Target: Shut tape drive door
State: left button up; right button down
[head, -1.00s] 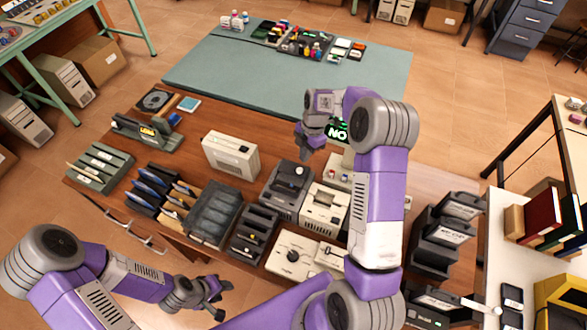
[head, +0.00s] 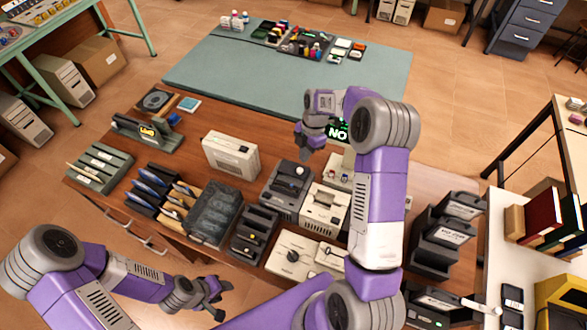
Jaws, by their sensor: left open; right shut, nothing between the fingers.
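Several box-shaped devices stand on the brown wooden table, and I cannot tell for certain which is the tape drive. A dark grey device (head: 284,201) with a pale knob on top stands at the table's middle. A beige device (head: 322,211) with a dark slot stands just right of it. A cream box (head: 231,157) stands further left. No door is clearly seen open or shut. My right gripper (head: 305,156) is shut and empty, pointing down above the table behind the grey device. My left gripper (head: 217,298) is open and empty near the table's front edge.
Dark stacked units (head: 443,232) stand at right. My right arm hides part of the table's right side. The teal mat (head: 235,75) behind is mostly clear.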

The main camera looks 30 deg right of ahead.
aim_at(299, 177)
jog(key=shift+f+b, duration=1)
jog(key=shift+f, duration=0.35)
jog(key=shift+s+a+b, duration=0.65)
jog(key=shift+s+a, duration=1.2)
jog(key=shift+a, duration=0.3)
dwell(0.9)
jog(key=shift+w+d, duration=0.2)
dwell(0.5)
notch_tip(299, 177, up, 7)
jog(key=p, duration=0.4)
jog(key=shift+p, duration=0.4)
